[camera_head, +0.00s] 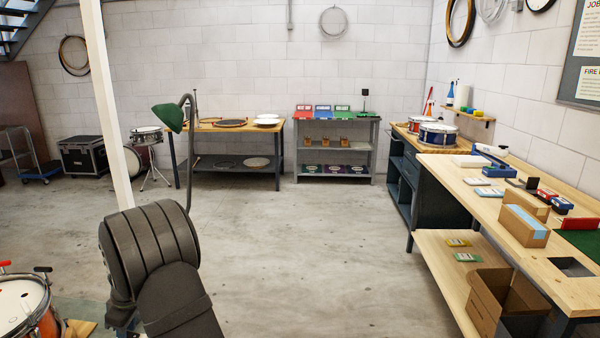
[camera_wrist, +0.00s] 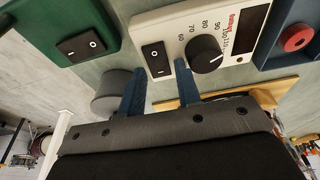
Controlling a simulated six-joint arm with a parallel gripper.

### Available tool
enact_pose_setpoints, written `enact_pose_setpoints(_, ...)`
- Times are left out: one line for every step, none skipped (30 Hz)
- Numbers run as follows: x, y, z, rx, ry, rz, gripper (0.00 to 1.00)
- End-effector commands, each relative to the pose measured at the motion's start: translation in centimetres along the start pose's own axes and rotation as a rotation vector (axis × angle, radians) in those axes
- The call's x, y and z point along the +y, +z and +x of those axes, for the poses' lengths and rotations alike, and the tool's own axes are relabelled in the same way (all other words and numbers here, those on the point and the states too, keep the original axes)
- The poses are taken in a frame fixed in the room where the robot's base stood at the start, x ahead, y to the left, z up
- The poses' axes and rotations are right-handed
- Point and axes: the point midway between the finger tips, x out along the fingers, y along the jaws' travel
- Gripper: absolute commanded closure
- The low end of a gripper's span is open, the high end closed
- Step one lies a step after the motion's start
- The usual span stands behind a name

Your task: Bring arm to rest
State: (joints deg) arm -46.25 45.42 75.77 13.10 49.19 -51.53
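My arm (camera_head: 155,265) shows in the head view as dark, ribbed links at the lower left, beside a pale upright post. My gripper (camera_wrist: 160,68) is out of sight in the head view. In the wrist view its two blue fingers stand apart with nothing between them, so it is open and empty. Beyond the fingertips is a white control box (camera_wrist: 205,40) with a black dial and a rocker switch. I cannot tell whether the fingers touch it.
In the wrist view, a green switch box (camera_wrist: 62,30) is at left and a blue box with a red button (camera_wrist: 296,38) at right. In the head view, a long workbench (camera_head: 480,200) with boxes and tools runs along the right. The middle floor (camera_head: 300,260) is clear.

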Motion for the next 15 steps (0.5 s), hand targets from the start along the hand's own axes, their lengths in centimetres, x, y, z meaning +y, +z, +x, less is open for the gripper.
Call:
enact_pose_setpoints(0.01, -0.05, -0.04, -0.004, 0.0, -0.001, 0.69)
enact_pose_setpoints(0.0, -0.04, -0.04, -0.005, 0.0, -0.002, 0.69)
enact_pose_setpoints(0.0, -0.04, -0.04, -0.006, 0.0, -0.001, 0.69)
enact_pose_setpoints(0.0, -0.03, -0.05, -0.006, 0.0, -0.001, 0.69)
enact_pose_setpoints(0.0, -0.03, -0.05, -0.006, 0.0, -0.001, 0.69)
enact_pose_setpoints(0.0, -0.03, -0.05, -0.006, 0.0, -0.001, 0.69)
enact_pose_setpoints(0.0, -0.03, -0.06, -0.006, 0.0, -0.001, 0.69)
enact_pose_setpoints(0.0, -0.03, -0.06, -0.006, 0.0, -0.001, 0.69)
enact_pose_setpoints(0.0, -0.03, -0.06, -0.006, 0.0, -0.001, 0.69)
enact_pose_setpoints(0.0, -0.03, -0.08, -0.005, 0.0, -0.001, 0.69)
enact_pose_setpoints(0.0, -0.02, -0.12, -0.004, 0.0, -0.001, 0.69)
enact_pose_setpoints(0.01, 0.0, -0.2, 0.0, 0.0, 0.0, 0.69)
enact_pose_setpoints(0.01, 0.02, -0.29, 0.005, 0.001, 0.001, 0.69)
enact_pose_setpoints(0.02, 0.05, -0.42, 0.012, 0.002, 0.002, 0.69)
enact_pose_setpoints(0.03, -0.02, -0.86, 0.012, 0.002, 0.001, 0.69)
